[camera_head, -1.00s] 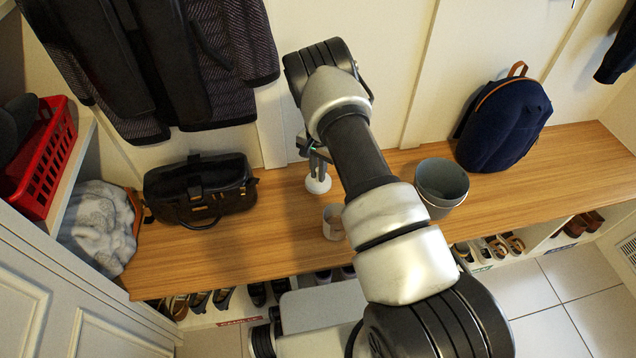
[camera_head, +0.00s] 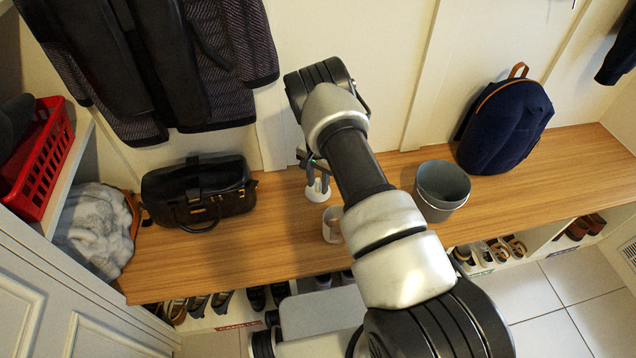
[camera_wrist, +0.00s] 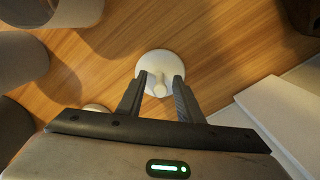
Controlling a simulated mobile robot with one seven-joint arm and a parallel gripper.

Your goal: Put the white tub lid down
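The white tub lid (camera_head: 317,194) lies flat on the wooden bench, knob up, below my gripper (camera_head: 318,182). In the wrist view the lid (camera_wrist: 158,59) is a round white disc with its knob between my fingertips (camera_wrist: 160,78). The fingers are spread, with a gap on each side of the knob, so my gripper is open around it. A small white tub (camera_head: 331,225) stands open on the bench just in front of the lid. It seems to show at the upper left of the wrist view (camera_wrist: 84,12).
A grey bucket (camera_head: 441,188) and a navy backpack (camera_head: 505,124) stand to the right on the bench (camera_head: 270,235). A black handbag (camera_head: 200,190) is to the left. Coats (camera_head: 160,70) hang above. Shoes sit in the cubbies below.

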